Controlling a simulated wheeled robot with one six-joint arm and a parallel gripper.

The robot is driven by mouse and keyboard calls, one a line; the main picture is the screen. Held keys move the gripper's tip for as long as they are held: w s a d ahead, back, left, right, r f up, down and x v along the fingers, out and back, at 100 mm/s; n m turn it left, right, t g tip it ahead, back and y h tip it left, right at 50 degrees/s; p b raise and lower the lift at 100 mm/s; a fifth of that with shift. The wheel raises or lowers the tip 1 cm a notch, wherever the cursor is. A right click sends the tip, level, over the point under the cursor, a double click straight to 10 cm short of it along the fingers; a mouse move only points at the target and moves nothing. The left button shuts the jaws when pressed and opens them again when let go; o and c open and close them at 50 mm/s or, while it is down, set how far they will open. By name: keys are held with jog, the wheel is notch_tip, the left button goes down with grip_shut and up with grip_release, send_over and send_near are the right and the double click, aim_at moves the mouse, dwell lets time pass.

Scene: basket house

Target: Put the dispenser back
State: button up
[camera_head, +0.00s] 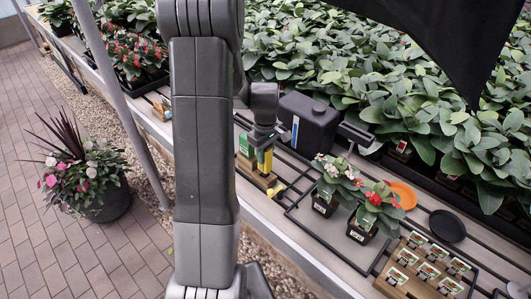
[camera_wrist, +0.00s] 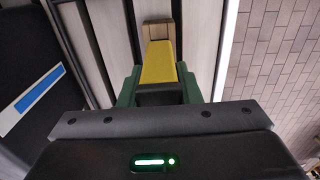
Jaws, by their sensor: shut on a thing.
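My gripper (camera_head: 264,148) points down over the slatted bench and is shut on the dispenser (camera_head: 265,162), a narrow yellow piece. In the wrist view the yellow dispenser (camera_wrist: 159,65) lies between green parts on both sides; I cannot tell whether these belong to it or to my fingers. A wooden holder (camera_head: 258,179) is just below the dispenser, and wood (camera_wrist: 157,32) shows beyond its far end in the wrist view. I cannot tell whether dispenser and holder touch. My arm hides part of the bench to the left.
A black canister (camera_head: 308,124) stands close to the right of my gripper. A small yellow piece (camera_head: 276,189) lies by the holder. Potted flowers (camera_head: 368,210) stand on a tray, with an orange saucer (camera_head: 401,194) beyond.

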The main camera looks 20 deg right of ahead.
jog(key=shift+f+b, duration=0.9)
jog(key=shift+f, duration=0.3)
jog(key=o, duration=0.9)
jog(key=shift+o, duration=0.2)
notch_tip(320, 180, up, 14)
jog(key=p, duration=0.9)
